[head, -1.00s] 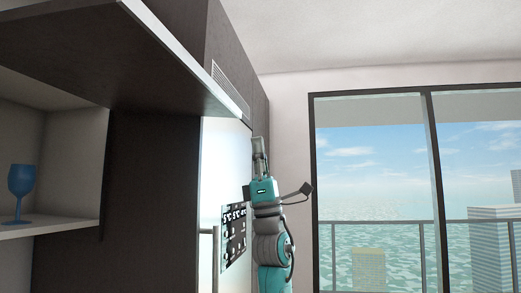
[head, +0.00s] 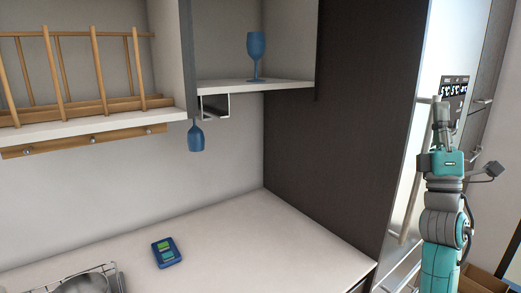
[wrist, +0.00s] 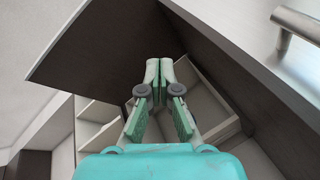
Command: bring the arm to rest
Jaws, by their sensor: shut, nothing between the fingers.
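My gripper (head: 441,108) points upward at the right of the head view, at the top of my upright teal and grey arm. It stands in front of the pale appliance door with the display. In the wrist view my gripper (wrist: 159,68) has its fingertips together with nothing between them. Beyond the fingers, that view shows a dark cabinet panel and pale open shelves.
A metal handle (head: 410,205) runs beside my arm; a dark tall panel (head: 340,130) is left of it. The counter (head: 240,225) holds a blue device (head: 166,252). A blue goblet (head: 256,55) stands on a shelf; another blue glass (head: 195,138) hangs below.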

